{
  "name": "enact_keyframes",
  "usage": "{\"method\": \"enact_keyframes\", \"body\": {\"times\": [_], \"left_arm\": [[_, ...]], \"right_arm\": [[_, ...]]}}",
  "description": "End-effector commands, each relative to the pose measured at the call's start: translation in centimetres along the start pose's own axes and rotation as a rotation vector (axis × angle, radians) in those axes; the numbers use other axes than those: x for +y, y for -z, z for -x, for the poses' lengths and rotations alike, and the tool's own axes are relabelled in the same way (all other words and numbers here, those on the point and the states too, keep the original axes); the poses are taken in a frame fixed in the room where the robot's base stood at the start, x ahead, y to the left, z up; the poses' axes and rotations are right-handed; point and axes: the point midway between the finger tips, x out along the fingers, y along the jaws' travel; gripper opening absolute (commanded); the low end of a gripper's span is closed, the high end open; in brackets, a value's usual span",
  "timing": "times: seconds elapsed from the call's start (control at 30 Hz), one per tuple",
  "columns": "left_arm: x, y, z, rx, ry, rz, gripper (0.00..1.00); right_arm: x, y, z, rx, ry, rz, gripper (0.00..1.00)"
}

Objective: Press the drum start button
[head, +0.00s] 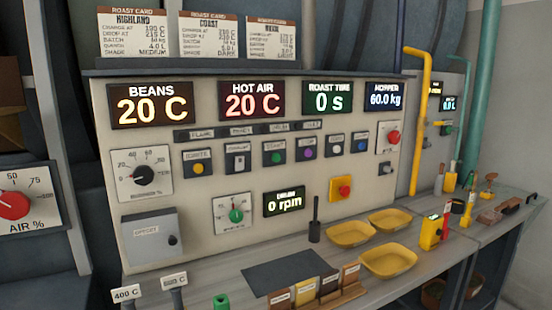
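The control panel (250,180) faces me across the middle of the head view. A green push button (276,157) sits in its button row; its small label seems to read START, but I cannot tell for sure that it is the drum start button. The drum display (284,202) reads 0 rpm. A green dial (236,215) is left of that display. Yellow (197,168), purple (308,152) and blue (361,146) buttons share the row, with labels too small to read surely. Neither of my grippers is in view.
A red stop button on a yellow box (343,190) is lower right on the panel. A shelf (226,270) below holds yellow trays (389,260), a dark cylinder (314,232) and small cards (306,288). A yellow pipe (421,120) stands at the right. The panel front is unobstructed.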

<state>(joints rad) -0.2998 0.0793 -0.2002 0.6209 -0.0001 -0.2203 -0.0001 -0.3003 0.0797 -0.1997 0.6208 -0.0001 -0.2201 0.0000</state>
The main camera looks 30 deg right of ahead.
Motion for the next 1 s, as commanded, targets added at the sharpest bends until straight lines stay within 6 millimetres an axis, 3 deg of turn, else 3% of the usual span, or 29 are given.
{"method": "enact_keyframes", "body": {"times": [0.03, 0.23, 1.0], "left_arm": [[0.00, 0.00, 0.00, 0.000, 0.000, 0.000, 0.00], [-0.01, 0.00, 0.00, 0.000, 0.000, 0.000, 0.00], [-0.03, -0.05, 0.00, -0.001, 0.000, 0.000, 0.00]], "right_arm": [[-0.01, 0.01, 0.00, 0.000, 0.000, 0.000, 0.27], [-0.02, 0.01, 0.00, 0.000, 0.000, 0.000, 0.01], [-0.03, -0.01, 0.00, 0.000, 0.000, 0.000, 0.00]]}}
